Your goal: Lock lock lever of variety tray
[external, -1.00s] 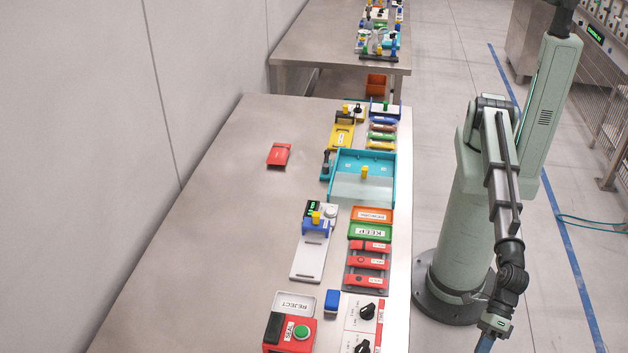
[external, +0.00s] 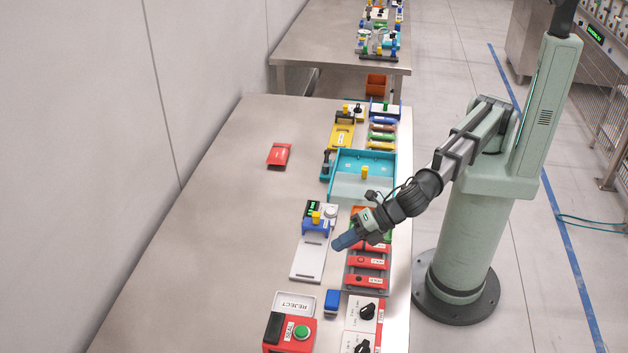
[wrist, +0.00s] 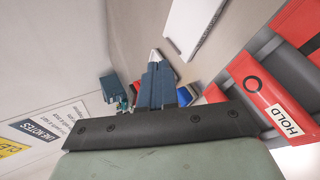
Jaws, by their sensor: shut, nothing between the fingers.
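A teal tray (external: 377,191), which may be the variety tray, sits mid-table with a yellow knob (external: 365,172) inside it. A dark teal upright handle (external: 325,165) stands at its left side; it may be the lock lever, but I cannot be sure. My gripper (external: 336,245) has blue fingers and is shut and empty. It hangs between the white plate and the red packs, on the near side of the teal tray and apart from it. In the wrist view, the shut fingers (wrist: 155,86) point away from the camera and partly hide small blue and red things.
A white plate (external: 308,262) with a blue clamp (external: 314,227) is left of my gripper. Red HOLD packs (external: 366,262) are beneath and right. A blue block (external: 332,300), REJECT tray (external: 294,304) and red button box (external: 290,338) are nearer. The table's left side is mostly clear.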

